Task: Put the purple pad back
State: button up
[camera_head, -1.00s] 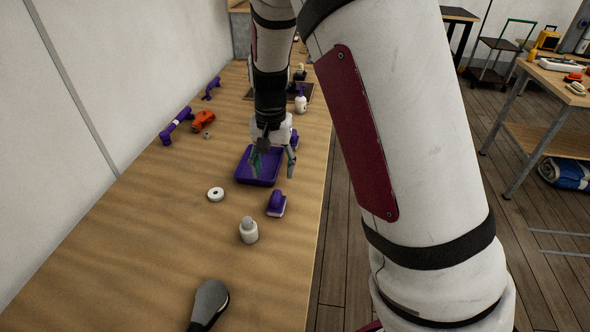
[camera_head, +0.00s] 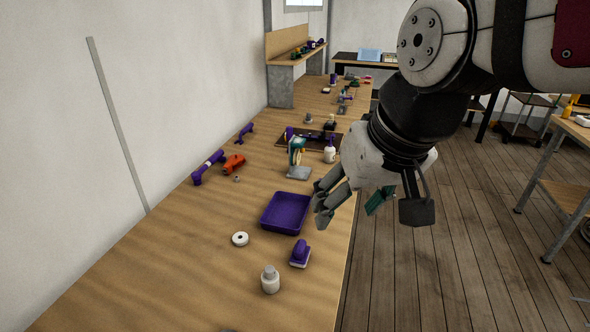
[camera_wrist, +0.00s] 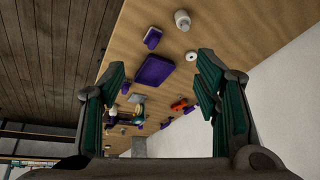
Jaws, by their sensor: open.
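The purple pad (camera_head: 300,251), a small purple block with a raised grip and a pale base, rests on the wooden bench near its right edge. A shallow purple tray (camera_head: 286,213) lies just beyond it. The pad also shows in the wrist view (camera_wrist: 152,38), beside the tray (camera_wrist: 154,72). My gripper (camera_head: 350,204) is open and empty, raised to the right of the tray and apart from the pad. Its green-lined fingers frame the wrist view (camera_wrist: 162,88).
A white bottle (camera_head: 270,281) and a white ring (camera_head: 240,239) stand near the pad. A teal-and-white tool (camera_head: 297,158) on a grey base stands beyond the tray. Orange (camera_head: 234,162) and purple tools (camera_head: 207,168) lie at left. The near bench is mostly clear.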

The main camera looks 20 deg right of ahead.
jog(key=shift+n+t+h, duration=0.4)
jog(key=shift+n, duration=0.1)
jog(key=shift+s+d+r, duration=0.1)
jog(key=shift+s+d, duration=0.05)
jog(key=shift+s, duration=0.95)
jog(key=shift+s+d+r, duration=0.1)
jog(key=shift+s, duration=1)
